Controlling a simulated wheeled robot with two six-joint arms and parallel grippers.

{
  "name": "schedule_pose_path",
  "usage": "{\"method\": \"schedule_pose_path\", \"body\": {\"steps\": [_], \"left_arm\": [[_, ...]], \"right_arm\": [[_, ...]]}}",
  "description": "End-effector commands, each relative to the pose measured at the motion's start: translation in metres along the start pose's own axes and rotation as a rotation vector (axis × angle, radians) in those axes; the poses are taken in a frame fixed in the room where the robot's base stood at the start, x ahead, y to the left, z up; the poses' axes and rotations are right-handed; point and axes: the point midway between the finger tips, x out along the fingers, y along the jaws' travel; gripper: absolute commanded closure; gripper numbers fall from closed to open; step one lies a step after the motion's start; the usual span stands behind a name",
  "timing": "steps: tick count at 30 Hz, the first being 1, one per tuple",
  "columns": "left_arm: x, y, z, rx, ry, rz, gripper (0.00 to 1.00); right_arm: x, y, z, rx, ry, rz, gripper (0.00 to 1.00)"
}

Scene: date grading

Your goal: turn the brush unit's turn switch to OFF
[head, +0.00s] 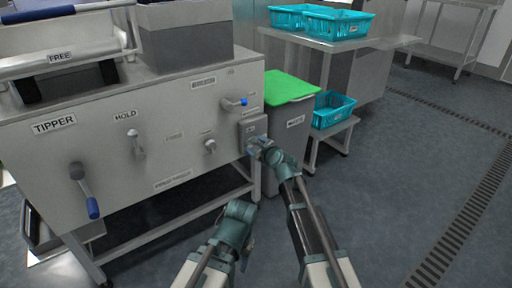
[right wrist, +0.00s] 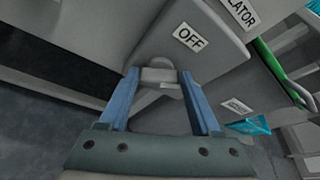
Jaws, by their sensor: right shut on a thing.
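The brush unit's turn switch (right wrist: 159,75) is a grey knob on a grey box (head: 253,130) at the right end of the machine's front. In the right wrist view an OFF label (right wrist: 188,37) is on the box face beside the knob. My right gripper (head: 257,148) is at the box in the head view. Its two blue fingers (right wrist: 160,98) are around the knob and shut on it. The fingers hide much of the switch in the head view. My left arm's end (head: 236,222) is low in front of the machine; its fingers cannot be made out.
A grey bin with a green lid (head: 290,86) stands close to the right. A teal crate (head: 333,109) is on a low stand beyond. The floor at right is clear.

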Motion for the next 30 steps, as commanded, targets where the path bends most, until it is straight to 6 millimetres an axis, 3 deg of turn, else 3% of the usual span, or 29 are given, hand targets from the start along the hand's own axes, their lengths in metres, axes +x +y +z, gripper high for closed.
{"method": "schedule_pose_path", "body": {"steps": [18,30], "left_arm": [[0.046,0.004,-0.002,0.000,0.001,0.000,0.50],[0.067,0.007,-0.003,0.000,0.001,0.000,0.50]], "right_arm": [[0.001,0.012,-0.006,-0.530,0.002,-0.214,0.91],[0.002,0.014,-0.007,-0.759,0.002,-0.308,0.91]]}}
